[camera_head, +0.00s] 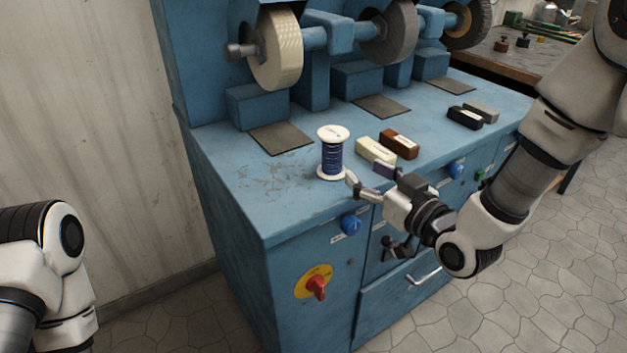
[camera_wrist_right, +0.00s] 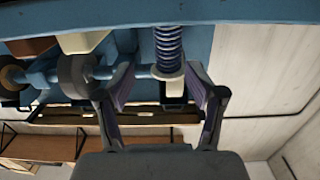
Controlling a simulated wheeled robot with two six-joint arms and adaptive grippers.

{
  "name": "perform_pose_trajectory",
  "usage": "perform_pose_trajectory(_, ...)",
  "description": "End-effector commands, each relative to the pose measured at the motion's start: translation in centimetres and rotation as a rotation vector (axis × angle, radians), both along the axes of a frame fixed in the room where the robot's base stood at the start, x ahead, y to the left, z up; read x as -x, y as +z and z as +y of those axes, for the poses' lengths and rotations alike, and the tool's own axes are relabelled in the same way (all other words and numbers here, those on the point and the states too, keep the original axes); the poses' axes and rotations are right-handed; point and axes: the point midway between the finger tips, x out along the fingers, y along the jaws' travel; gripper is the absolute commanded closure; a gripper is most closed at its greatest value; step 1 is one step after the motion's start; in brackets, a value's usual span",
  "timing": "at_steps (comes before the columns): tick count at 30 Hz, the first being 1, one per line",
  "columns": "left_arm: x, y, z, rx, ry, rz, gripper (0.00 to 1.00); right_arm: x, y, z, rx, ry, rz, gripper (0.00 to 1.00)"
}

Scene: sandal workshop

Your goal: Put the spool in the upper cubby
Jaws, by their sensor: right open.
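The spool (camera_head: 332,158) stands upright on the blue machine's top near its front edge. It has white flanges and dark blue thread. My right gripper (camera_head: 369,177) is open and empty just to the right of the spool, with one fingertip close to its lower flange. In the right wrist view the spool (camera_wrist_right: 168,42) shows beyond the spread fingers (camera_wrist_right: 160,84), roughly in line with the gap between them. I cannot tell whether a finger touches it. My left gripper is out of view. I cannot make out the upper cubby in either view.
A cream block (camera_head: 376,151) and a brown block (camera_head: 399,144) lie right of the spool, near my right gripper. Grinding wheels (camera_head: 276,48) stand behind. Dark blocks (camera_head: 464,118) lie farther right. The blue top (camera_head: 232,180) left of the spool is clear.

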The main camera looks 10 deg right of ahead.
Motion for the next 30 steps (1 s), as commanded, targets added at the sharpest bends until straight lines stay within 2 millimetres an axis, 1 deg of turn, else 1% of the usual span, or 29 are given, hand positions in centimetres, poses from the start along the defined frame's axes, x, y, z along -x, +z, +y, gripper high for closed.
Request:
perform_pose_trajectory(1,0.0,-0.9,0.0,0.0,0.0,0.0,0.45,0.0,0.4,0.1,-0.004,0.006,-0.037,0.38)
perform_pose_trajectory(4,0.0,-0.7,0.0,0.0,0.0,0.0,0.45,-0.9,1.4,0.6,-0.002,0.012,-0.062,0.38)
perform_pose_trajectory(11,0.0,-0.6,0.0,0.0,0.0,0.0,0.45,-3.7,1.3,2.2,-0.002,0.015,-0.057,0.38)
perform_pose_trajectory(13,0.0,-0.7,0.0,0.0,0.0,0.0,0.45,-4.9,1.2,3.0,-0.001,0.014,-0.055,0.38)
perform_pose_trajectory(16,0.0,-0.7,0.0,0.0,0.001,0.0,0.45,-6.4,1.2,3.5,-0.004,0.012,-0.055,0.38)
perform_pose_trajectory(18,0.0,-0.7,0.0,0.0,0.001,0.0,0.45,-6.9,1.2,3.6,-0.006,0.01,-0.053,0.38)
perform_pose_trajectory(23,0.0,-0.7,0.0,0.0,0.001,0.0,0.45,-6.9,1.2,3.6,-0.008,0.01,-0.051,0.38)
perform_pose_trajectory(24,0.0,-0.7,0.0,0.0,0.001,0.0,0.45,-6.9,1.2,3.6,-0.008,0.01,-0.051,0.42)
perform_pose_trajectory(26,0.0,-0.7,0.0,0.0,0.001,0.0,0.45,-6.9,1.2,3.6,-0.008,0.01,-0.051,0.63)
perform_pose_trajectory(27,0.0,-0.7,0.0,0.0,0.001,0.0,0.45,-6.9,1.2,3.6,-0.008,0.01,-0.051,0.77)
perform_pose_trajectory(29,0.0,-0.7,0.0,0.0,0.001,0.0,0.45,-6.9,1.2,3.6,-0.007,0.01,-0.052,0.99)
perform_pose_trajectory(30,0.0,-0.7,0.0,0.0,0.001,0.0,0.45,-6.9,1.2,3.6,-0.007,0.01,-0.052,1.0)
